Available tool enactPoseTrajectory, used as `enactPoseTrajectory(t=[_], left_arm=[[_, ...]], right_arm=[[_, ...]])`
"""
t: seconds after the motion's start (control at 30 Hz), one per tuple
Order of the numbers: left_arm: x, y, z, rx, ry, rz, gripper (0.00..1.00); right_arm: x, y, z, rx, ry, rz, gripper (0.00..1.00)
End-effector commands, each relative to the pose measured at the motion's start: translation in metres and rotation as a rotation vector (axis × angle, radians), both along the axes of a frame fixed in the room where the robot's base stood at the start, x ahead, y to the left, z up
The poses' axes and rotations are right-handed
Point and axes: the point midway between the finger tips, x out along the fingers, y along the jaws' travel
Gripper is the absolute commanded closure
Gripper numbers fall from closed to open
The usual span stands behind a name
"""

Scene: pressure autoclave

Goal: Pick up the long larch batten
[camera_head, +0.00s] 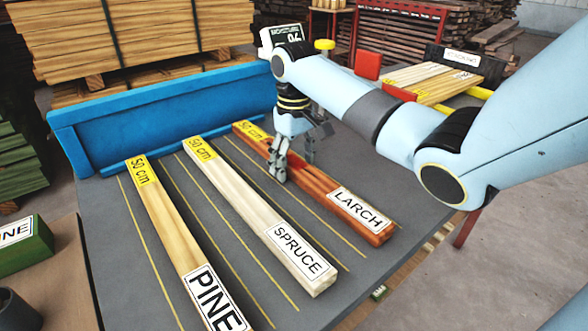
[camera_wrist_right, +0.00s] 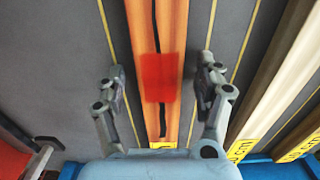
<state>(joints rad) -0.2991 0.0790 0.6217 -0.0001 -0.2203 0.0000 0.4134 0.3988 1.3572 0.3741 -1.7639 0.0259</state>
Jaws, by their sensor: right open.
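The larch batten (camera_head: 322,188) is reddish-orange and lies flat on the grey table, with a white LARCH label at its near end and a yellow 50 cm mark at its far end. My right gripper (camera_head: 292,160) is over its far half, pointing down. In the right wrist view the open fingers (camera_wrist_right: 162,85) stand on either side of the larch batten (camera_wrist_right: 176,28), with gaps on both sides. A red patch (camera_wrist_right: 159,78) shows on the batten between them. My left gripper is not in view.
A pale spruce batten (camera_head: 250,205) and a yellowish pine batten (camera_head: 175,230) lie to the left, parallel. A blue raised stop (camera_head: 170,120) runs along the table's far edge. Stacked timber (camera_head: 130,40) stands behind. Bare grey table (camera_head: 225,265) shows between the battens.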

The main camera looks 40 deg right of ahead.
Motion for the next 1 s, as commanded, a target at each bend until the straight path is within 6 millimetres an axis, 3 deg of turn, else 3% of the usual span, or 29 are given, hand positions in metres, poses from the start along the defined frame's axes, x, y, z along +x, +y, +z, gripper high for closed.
enactPoseTrajectory(t=[0.17,0.7,1.0], left_arm=[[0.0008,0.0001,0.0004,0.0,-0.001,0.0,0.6],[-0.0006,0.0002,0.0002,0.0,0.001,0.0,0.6],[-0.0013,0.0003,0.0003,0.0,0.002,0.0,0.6]], right_arm=[[0.0001,0.0001,0.0002,0.0,-0.001,0.0,0.3],[0.0,0.0,0.0004,0.0,-0.001,0.0,0.99],[0.0006,-0.0002,0.0018,0.0,-0.002,0.0,1.0]])
